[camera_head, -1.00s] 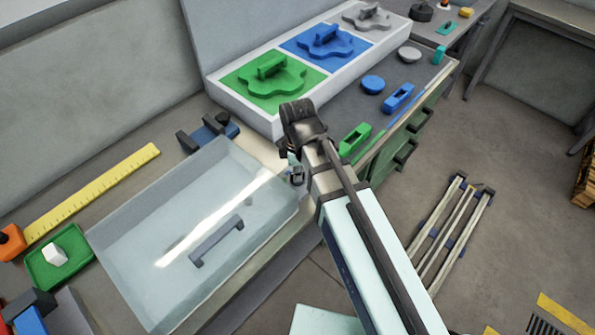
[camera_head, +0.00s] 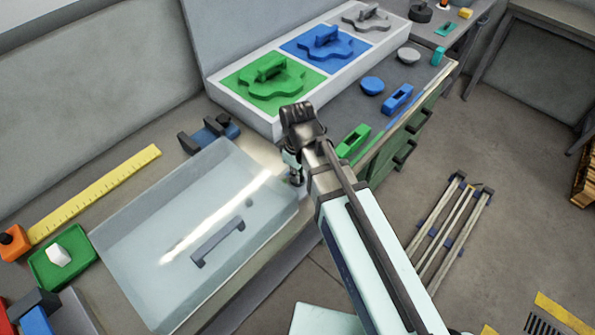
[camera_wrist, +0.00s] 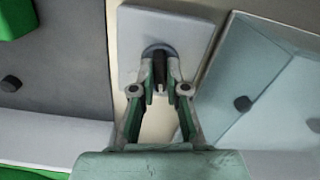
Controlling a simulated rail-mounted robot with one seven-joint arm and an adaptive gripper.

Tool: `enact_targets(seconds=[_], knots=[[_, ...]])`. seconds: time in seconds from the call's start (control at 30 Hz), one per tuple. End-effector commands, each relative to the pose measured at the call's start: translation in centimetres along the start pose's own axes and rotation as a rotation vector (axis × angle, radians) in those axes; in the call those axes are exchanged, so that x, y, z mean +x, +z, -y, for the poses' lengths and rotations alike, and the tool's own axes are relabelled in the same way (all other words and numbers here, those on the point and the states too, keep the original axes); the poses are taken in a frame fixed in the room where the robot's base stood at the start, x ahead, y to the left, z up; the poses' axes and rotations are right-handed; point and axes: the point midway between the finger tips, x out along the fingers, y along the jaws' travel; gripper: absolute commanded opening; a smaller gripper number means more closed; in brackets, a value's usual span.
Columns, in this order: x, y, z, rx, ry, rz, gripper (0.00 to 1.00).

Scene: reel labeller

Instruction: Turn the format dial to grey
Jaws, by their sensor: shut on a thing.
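In the wrist view the format dial (camera_wrist: 158,52) is a dark round knob with a narrow grip, on a pale grey square plate (camera_wrist: 195,35). My gripper (camera_wrist: 160,82) is shut on the dial's dark grip, one finger on each side. In the head view my gripper (camera_head: 293,177) points down beside the clear cover's right corner; the dial is hidden there by my arm. I cannot read a colour setting on the dial. A green (camera_head: 262,86), a blue (camera_head: 325,46) and a grey (camera_head: 368,18) shaped plate lie in a white tray.
A clear cover (camera_head: 150,255) with a grey handle (camera_head: 217,243) stands close left of my gripper. The white tray (camera_head: 240,117) is behind it. Green (camera_head: 353,141) and blue (camera_head: 397,98) blocks lie to the right. A yellow ruler (camera_head: 95,195) lies at the left.

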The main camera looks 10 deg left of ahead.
Motion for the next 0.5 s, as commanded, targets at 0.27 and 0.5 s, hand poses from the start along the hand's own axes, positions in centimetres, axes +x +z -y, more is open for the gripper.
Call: enact_targets(seconds=[0.27, 0.5], knots=[[-0.03, 0.04, 0.06, 0.261, -0.001, 0.001, 0.00], [-0.02, 0.03, 0.05, 0.490, -0.001, 0.001, 0.00]])
